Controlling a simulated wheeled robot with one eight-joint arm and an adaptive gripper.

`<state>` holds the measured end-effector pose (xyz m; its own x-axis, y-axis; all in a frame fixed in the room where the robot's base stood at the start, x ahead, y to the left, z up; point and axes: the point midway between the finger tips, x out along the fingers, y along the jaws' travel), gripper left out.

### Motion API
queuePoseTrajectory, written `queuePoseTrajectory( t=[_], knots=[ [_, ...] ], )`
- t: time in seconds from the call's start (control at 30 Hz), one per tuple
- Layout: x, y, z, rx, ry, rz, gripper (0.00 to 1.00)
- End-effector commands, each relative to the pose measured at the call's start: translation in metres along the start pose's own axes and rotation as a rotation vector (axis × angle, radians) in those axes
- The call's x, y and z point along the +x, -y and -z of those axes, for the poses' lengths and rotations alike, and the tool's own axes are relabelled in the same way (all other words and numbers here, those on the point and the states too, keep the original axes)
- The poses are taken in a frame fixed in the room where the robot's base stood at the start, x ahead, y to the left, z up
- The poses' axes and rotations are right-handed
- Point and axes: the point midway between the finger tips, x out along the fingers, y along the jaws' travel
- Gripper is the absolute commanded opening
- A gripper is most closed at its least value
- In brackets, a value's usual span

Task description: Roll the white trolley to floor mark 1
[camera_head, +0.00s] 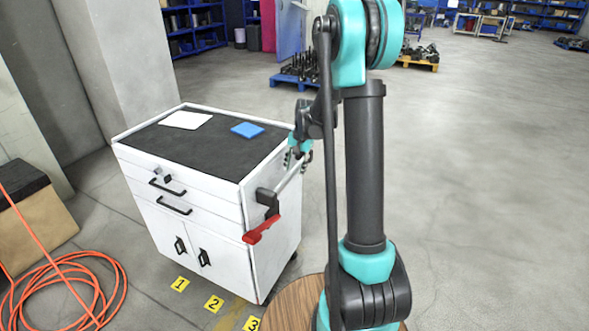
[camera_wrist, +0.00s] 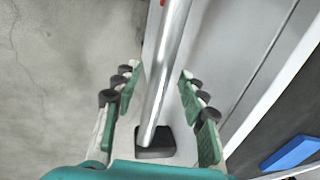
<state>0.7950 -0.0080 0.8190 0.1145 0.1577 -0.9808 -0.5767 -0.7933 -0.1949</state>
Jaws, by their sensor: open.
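The white trolley (camera_head: 215,217) stands at the left centre of the head view, with drawers and doors in front and a dark top. A metal handle bar (camera_head: 288,178) runs along its right side; it also shows in the wrist view (camera_wrist: 166,75). A red lever (camera_head: 261,230) sticks out below the bar's near end. My gripper (camera_head: 299,155) is at the bar's far part. In the wrist view my gripper (camera_wrist: 157,74) is open, with its fingers on both sides of the bar and gaps visible. Yellow floor mark 1 (camera_head: 180,284) lies before the trolley's front.
Floor marks 2 (camera_head: 214,303) and 3 (camera_head: 252,324) lie to the right of mark 1. An orange hose (camera_head: 98,290) and a cardboard box (camera_head: 40,226) are at left. A round wooden top (camera_head: 292,306) is at bottom centre. The floor at right is clear.

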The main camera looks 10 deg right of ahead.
Motion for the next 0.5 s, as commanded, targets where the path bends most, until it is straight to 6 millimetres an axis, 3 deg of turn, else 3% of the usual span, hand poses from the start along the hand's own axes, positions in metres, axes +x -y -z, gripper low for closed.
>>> queuePoseTrajectory(
  t=[0.33, 0.5],
  knots=[
    [0.0039, 0.0002, 0.0001, 0.000, 0.000, 0.000, 0.42],
    [0.0037, 0.0002, 0.0001, 0.000, 0.000, 0.000, 0.21]
  ],
)
